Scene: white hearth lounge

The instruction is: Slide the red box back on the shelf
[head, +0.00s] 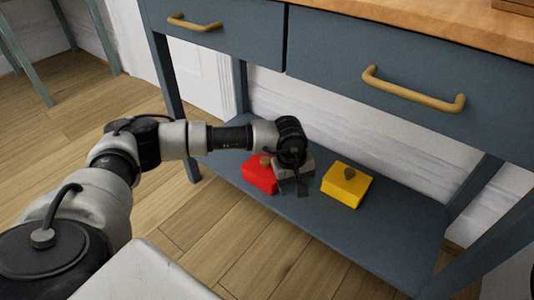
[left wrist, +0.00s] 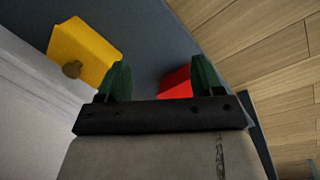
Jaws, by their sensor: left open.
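The red box (head: 259,175) sits on the lower blue shelf (head: 330,237), near the shelf's front edge, with a round wooden knob on its top. In the head view my left gripper (head: 295,188) is just right of the box and covers part of that side. In the left wrist view the fingers of my left gripper (left wrist: 160,80) are spread apart with nothing held between them. The red box (left wrist: 176,84) shows there beside the right finger, partly hidden by it and the gripper body. I cannot tell whether they touch. My right gripper is not in view.
A yellow box (head: 346,186) with a wooden knob stands on the shelf, right of my gripper. Blue drawers with wooden handles (head: 412,90) overhang the shelf. Table legs (head: 167,80) bound the shelf. The shelf right of the yellow box is clear.

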